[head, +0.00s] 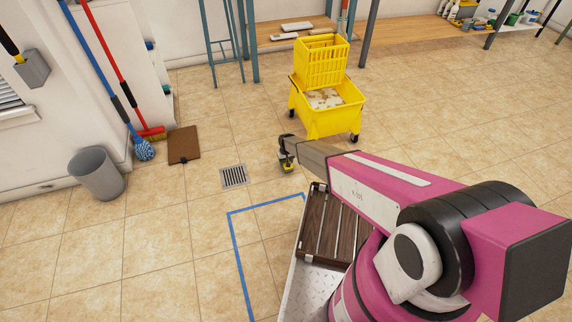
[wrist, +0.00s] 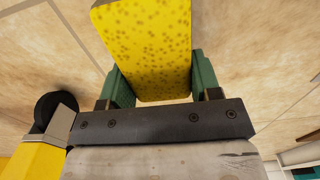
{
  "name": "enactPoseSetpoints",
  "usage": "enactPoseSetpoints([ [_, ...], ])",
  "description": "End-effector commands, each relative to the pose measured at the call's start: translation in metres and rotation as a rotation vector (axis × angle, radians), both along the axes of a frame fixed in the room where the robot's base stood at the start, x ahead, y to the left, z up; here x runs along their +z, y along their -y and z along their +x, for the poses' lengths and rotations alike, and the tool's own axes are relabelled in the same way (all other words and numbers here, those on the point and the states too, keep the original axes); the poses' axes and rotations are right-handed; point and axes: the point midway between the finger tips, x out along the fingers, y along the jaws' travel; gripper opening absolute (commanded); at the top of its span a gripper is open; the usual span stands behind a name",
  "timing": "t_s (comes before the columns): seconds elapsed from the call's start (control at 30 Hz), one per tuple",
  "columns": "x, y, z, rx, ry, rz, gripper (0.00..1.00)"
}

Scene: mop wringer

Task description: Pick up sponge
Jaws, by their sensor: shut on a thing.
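A yellow speckled sponge (wrist: 145,45) fills the upper middle of the wrist view. It sits between the two green fingers of my gripper (wrist: 160,82), which is shut on it. In the head view my gripper (head: 287,164) is at the end of the pink arm, above the tiled floor and in front of the yellow mop bucket. Only a small yellow bit of the sponge (head: 286,168) shows there, mostly hidden by the gripper.
The yellow mop bucket (head: 333,115) with its wringer (head: 321,62) stands just beyond my gripper. Open floor lies right of the bucket.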

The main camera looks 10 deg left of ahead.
Motion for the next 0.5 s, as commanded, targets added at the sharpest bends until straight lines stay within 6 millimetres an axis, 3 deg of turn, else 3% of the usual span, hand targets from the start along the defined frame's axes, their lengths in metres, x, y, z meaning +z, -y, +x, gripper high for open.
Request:
enactPoseSetpoints([
  [0.13, 0.027, 0.001, -0.002, 0.000, 0.001, 0.001, 0.29],
  [0.5, 0.072, -0.035, -0.072, 0.002, 0.000, 0.000, 0.29],
])
